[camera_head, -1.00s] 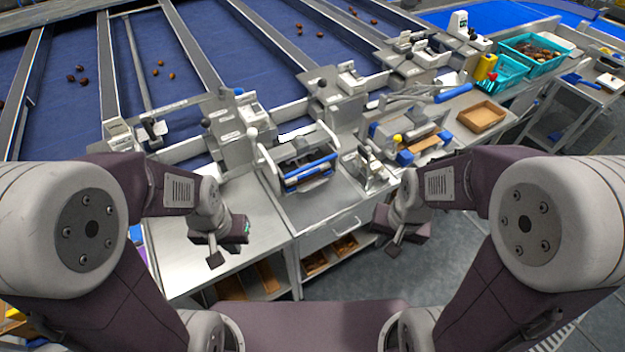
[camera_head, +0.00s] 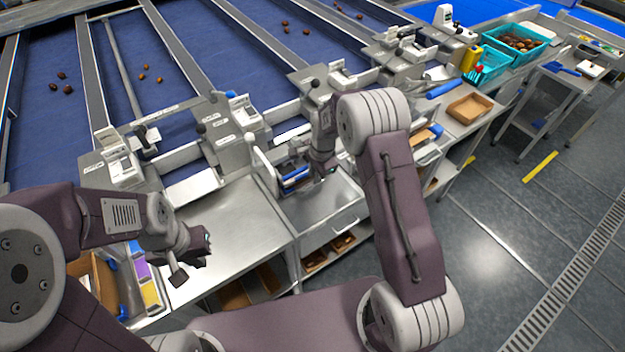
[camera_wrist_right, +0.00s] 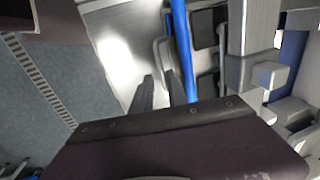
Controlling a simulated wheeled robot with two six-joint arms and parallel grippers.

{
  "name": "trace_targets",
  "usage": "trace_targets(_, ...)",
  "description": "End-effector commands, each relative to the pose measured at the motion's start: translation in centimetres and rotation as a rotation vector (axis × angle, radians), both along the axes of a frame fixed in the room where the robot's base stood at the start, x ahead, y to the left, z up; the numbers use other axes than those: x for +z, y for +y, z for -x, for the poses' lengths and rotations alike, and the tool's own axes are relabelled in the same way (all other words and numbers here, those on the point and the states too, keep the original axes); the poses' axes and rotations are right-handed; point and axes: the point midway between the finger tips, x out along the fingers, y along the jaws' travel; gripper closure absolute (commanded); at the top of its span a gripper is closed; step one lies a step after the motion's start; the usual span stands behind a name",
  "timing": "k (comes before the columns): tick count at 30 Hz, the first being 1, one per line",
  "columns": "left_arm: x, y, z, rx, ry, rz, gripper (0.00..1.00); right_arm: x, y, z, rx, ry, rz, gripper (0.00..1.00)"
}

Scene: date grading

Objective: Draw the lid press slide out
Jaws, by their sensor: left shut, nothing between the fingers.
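The lid press with its blue bar (camera_head: 294,178) stands on the middle steel bench, partly hidden behind my right arm. In the right wrist view the blue bar (camera_wrist_right: 182,50) runs lengthwise past my fingers. My right gripper (camera_head: 325,172) is over the right side of the press. My left gripper (camera_head: 180,276) is shut and empty, over the front of the left bench.
The steel bench top (camera_head: 225,225) is bare on the left. A brown tray (camera_head: 469,108) and teal crates (camera_head: 516,44) stand at the right. Blue sorting lanes (camera_head: 60,110) with a few dates lie behind.

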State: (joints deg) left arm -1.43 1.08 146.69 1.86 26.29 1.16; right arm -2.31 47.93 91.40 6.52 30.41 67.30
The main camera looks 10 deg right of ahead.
Motion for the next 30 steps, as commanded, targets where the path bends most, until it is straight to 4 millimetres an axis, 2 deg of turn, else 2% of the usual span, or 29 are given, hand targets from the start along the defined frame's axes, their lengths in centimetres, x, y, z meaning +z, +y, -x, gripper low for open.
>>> trace_targets(3,0.7,0.0,0.0,0.000,0.000,0.000,1.00,-2.2,0.1,-0.3,0.001,0.003,0.000,0.81)
trace_targets(9,1.0,0.0,0.0,0.000,0.000,0.000,1.00,-4.5,0.3,-0.8,0.001,0.000,0.000,0.81)
trace_targets(17,1.0,0.0,0.0,0.000,0.000,0.000,1.00,-4.8,0.3,-0.9,0.001,-0.001,0.001,0.81)
trace_targets(19,1.0,0.0,0.0,0.000,0.000,0.000,1.00,-4.7,0.3,-0.9,0.001,-0.001,0.001,0.98)
trace_targets(20,1.0,0.0,0.0,0.000,0.000,0.000,1.00,-4.7,0.3,-0.9,0.001,-0.001,0.001,1.00)
trace_targets(30,1.0,0.0,0.0,0.000,0.000,0.000,1.00,-4.7,0.3,-0.9,0.001,-0.002,0.000,1.00)
